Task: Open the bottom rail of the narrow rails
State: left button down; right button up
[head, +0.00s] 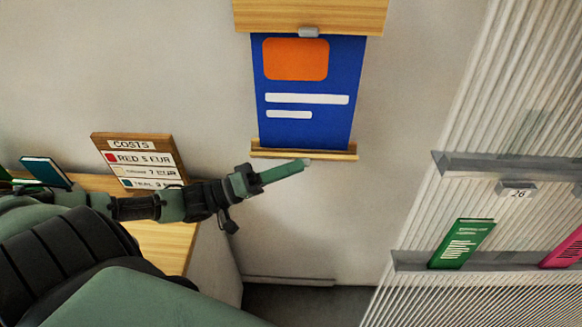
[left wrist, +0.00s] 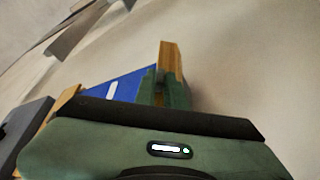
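The narrow rails hold a blue poster (head: 300,100) with an orange block and white bars on the wall. The wide wooden top rail (head: 270,17) has a small grey tab; the thin wooden bottom rail (head: 275,151) runs along the poster's lower edge. My left gripper (head: 306,163) reaches in from the left, its tips just below and in front of the bottom rail's middle. In the left wrist view, the green fingers (left wrist: 163,82) show a small gap, with the bottom rail (left wrist: 172,60) just beyond them. Contact cannot be told. My right gripper is not in view.
A wooden table (head: 165,245) with a costs board (head: 138,158) and a dark book (head: 45,171) stands at left. On the right, a ribbed wall panel carries grey rails (head: 500,165), a 26 tag (head: 517,192), a green card (head: 463,243) and a pink card (head: 565,248).

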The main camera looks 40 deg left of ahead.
pick_arm(q)
jog(key=shift+w+a+f+m+g+h+b, duration=0.1)
jog(key=shift+f+m+g+h+b, duration=0.45)
jog(key=shift+m+b, duration=1.1)
jog(key=shift+w+f+m+g+h+b, duration=0.1)
jog(key=shift+f+m+h+b, duration=0.4)
jog(key=shift+m+h+b, duration=1.15)
jog(key=shift+w+a+f+m+g+h+b, duration=0.1)
jog(key=shift+f+m+g+h+b, duration=0.4)
jog(key=shift+m, duration=1.9)
jog(key=shift+b, duration=0.4)
jog(key=c, duration=1.5)
grip_release()
